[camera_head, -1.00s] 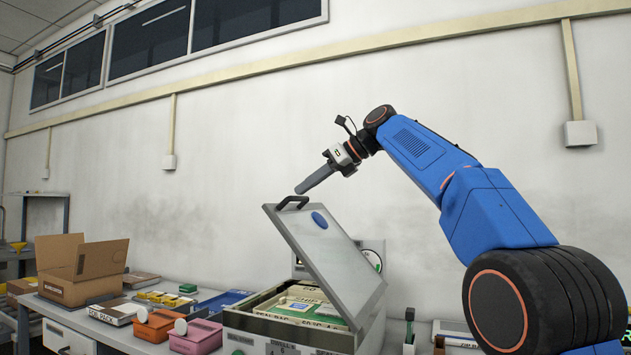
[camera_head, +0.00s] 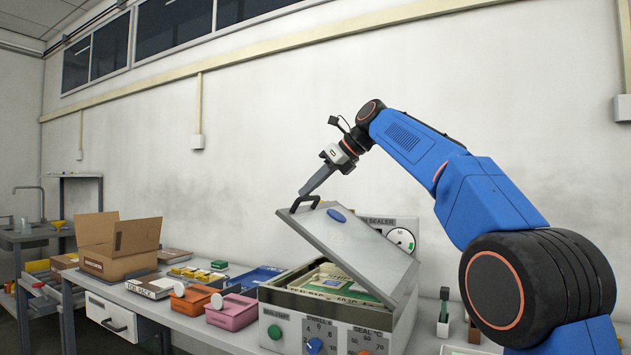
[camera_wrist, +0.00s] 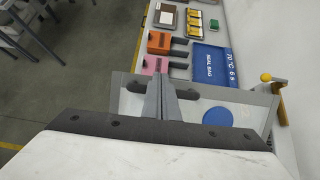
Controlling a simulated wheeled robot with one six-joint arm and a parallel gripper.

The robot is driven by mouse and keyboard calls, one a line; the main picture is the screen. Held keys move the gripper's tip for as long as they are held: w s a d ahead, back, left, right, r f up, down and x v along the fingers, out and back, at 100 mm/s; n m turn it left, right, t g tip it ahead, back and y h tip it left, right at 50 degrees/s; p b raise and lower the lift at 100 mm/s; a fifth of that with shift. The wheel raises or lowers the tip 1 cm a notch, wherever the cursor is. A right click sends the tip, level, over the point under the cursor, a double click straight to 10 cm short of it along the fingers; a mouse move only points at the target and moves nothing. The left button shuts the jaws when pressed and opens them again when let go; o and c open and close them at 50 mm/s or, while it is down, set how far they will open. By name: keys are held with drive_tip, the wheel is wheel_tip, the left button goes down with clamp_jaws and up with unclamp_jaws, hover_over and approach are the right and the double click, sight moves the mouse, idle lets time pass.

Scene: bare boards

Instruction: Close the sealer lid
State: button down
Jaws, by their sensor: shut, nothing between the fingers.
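The sealer (camera_head: 300,305) is a light grey box on the bench with knobs and a green button on its front. Its lid (camera_head: 352,248) is tilted part-way open, with a dark handle (camera_head: 305,203) and a blue oval spot at its raised edge. Packs lie inside under the lid. My gripper (camera_head: 304,192) is shut and empty, its fingertips just above or at the handle; I cannot tell whether they touch. In the wrist view the shut fingers (camera_wrist: 161,100) point at the lid's edge, over the middle of the handle, hiding part of it.
Left of the sealer on the bench stand a pink bin (camera_head: 231,311), an orange bin (camera_head: 191,299), a blue tray (camera_head: 255,277) and an open cardboard box (camera_head: 118,245). A gauge panel (camera_head: 402,238) rises behind the lid.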

sight(293, 210)
drive_tip(key=w+a+f+h, duration=0.1)
drive_tip(key=a+f, duration=0.1)
drive_tip(key=f, duration=0.3)
drive_tip(key=w+a+f+g+h, duration=0.1)
drive_tip(key=w+a+f, duration=0.1)
drive_tip(key=f, duration=0.4)
drive_tip(key=w+a+f+g+h, duration=0.1)
drive_tip(key=a+f, duration=0.3)
drive_tip(key=f, duration=0.1)
drive_tip(key=shift+w+a+f+h, duration=0.2)
drive_tip(key=shift+w+h, duration=0.1)
drive_tip(key=shift+w, duration=0.1)
drive_tip(key=shift+a+f, duration=0.1)
drive_tip(key=shift+f, duration=0.4)
